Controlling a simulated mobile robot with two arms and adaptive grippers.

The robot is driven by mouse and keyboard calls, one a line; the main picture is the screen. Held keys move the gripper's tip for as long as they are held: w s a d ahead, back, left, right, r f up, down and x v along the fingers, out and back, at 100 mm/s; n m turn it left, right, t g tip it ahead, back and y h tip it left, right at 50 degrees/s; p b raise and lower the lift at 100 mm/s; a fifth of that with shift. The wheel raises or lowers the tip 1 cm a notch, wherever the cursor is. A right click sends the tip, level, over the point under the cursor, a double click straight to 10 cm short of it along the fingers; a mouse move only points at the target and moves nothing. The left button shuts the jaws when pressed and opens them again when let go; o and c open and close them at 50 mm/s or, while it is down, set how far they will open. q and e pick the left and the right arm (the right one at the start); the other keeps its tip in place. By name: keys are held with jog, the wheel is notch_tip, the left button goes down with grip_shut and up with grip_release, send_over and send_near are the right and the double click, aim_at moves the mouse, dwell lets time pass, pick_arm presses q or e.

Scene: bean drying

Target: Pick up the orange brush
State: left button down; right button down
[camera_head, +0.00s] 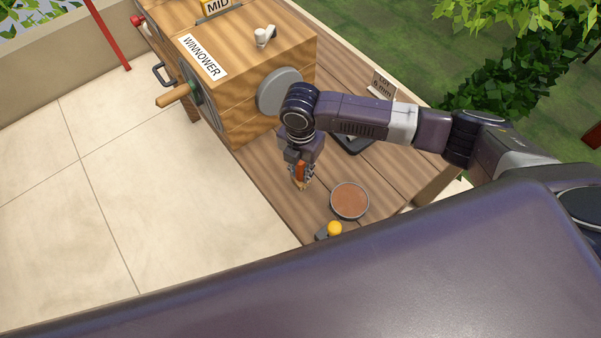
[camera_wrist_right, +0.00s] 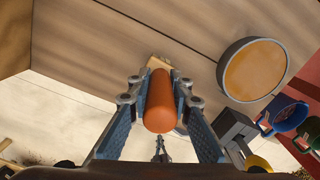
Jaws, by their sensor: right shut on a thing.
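The orange brush (camera_head: 300,171) is between the fingers of my right gripper (camera_head: 301,178), over the wooden table near its front edge. In the right wrist view the brush's orange handle (camera_wrist_right: 160,102) points toward the camera, with a pale part at its far end. The blue-grey fingers of my right gripper (camera_wrist_right: 158,110) are shut on the handle from both sides. I cannot tell whether the brush still touches the table. My left gripper is not in view.
A round pan (camera_head: 349,201) with a brown inside stands right of the brush. A grey tool with a yellow knob (camera_head: 334,229) is at the table's front edge. The wooden winnower (camera_head: 238,75) stands behind left. A dark tray (camera_head: 353,145) is partly hidden behind my arm.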

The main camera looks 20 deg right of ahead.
jog(key=shift+r, duration=0.1)
notch_tip(320, 180, up, 20)
jog(key=shift+b, duration=0.3)
dwell(0.8)
